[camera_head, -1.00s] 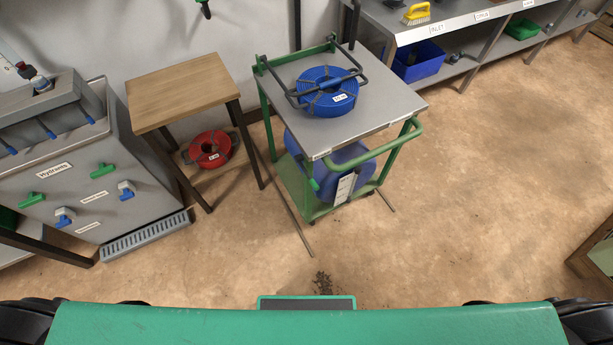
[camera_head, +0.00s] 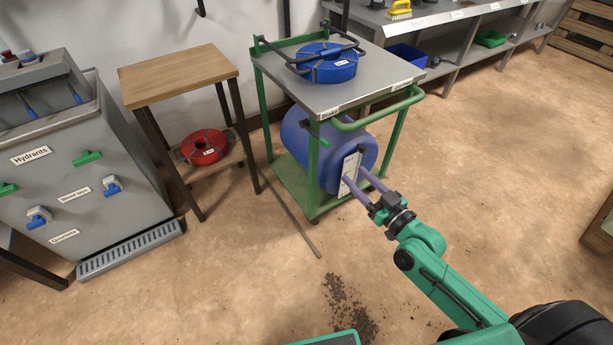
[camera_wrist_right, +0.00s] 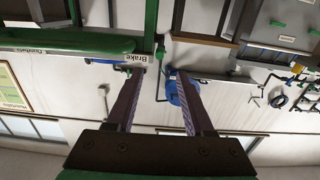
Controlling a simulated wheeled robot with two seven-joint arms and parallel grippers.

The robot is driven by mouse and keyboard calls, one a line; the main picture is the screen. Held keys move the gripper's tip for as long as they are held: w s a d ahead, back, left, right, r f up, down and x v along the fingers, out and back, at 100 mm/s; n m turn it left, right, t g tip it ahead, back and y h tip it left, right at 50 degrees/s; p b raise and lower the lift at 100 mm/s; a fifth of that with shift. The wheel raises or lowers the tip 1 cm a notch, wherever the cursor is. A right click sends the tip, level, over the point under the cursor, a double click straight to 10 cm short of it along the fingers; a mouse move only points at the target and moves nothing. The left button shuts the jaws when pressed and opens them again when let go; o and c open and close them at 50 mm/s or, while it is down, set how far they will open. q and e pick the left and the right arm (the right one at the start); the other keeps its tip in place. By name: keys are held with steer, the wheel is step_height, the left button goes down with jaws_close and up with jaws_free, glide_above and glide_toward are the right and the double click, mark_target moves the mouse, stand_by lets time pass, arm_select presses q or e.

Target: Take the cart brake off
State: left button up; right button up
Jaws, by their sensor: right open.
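The cart has a green frame and a grey top (camera_head: 375,75). A "Brake" label (camera_head: 328,113) is on the left part of its front edge and also shows upside down in the wrist view (camera_wrist_right: 129,86). A short green lever (camera_head: 314,128) sticks out by the front-left post, just below that label. My right gripper (camera_head: 354,177) is open and empty in front of the cart, below the top's edge and right of the lever. In the wrist view its two fingers (camera_wrist_right: 160,72) are apart, with the label near the left fingertip. My left gripper is not in view.
A wooden table (camera_head: 180,75) with a red reel (camera_head: 204,147) below is to the left. The floor right of the cart is clear.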

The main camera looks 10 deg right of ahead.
mark_target(328, 147)
steer(key=x, duration=1.5)
steer(key=shift+r, duration=0.35)
steer(key=shift+s, duration=0.1)
jaws_close()
stand_by(0.3)
